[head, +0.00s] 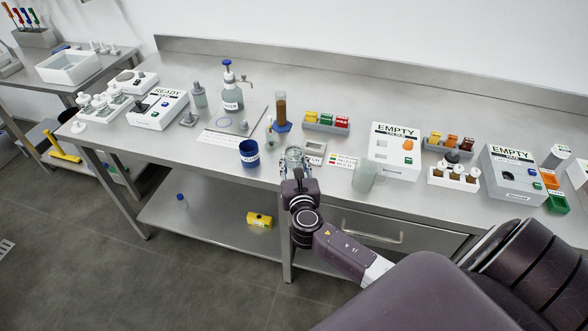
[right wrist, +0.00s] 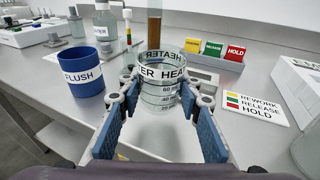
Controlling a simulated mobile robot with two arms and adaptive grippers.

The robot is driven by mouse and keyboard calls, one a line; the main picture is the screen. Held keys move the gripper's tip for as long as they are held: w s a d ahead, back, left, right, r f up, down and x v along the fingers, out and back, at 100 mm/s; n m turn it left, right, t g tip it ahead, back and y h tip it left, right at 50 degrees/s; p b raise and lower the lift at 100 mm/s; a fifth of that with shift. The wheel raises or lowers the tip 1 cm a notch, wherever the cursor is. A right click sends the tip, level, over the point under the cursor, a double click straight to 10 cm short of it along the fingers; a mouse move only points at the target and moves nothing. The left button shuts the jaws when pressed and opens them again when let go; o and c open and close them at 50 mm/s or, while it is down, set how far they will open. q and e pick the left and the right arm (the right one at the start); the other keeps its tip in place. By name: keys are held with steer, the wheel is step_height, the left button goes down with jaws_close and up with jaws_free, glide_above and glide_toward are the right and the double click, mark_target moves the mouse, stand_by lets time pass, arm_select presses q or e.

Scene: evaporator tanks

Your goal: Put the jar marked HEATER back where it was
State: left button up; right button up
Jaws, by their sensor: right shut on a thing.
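My left gripper is not in view.
The blue FLUSH cup (head: 249,153) stands left of the jar. A brown-filled cylinder (head: 281,110) stands behind it. A REWORK/RELEASE/HOLD card (head: 341,161) and a clear beaker (head: 364,176) are right. A READY box (head: 158,109) and two EMPTY boxes (head: 394,150) (head: 513,175) line the bench.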

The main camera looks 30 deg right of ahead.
steer(key=shift+f, duration=1.5)
steer(key=shift+f+b, duration=0.15)
steer(key=shift+b, duration=0.2)
steer(key=o, duration=1.3)
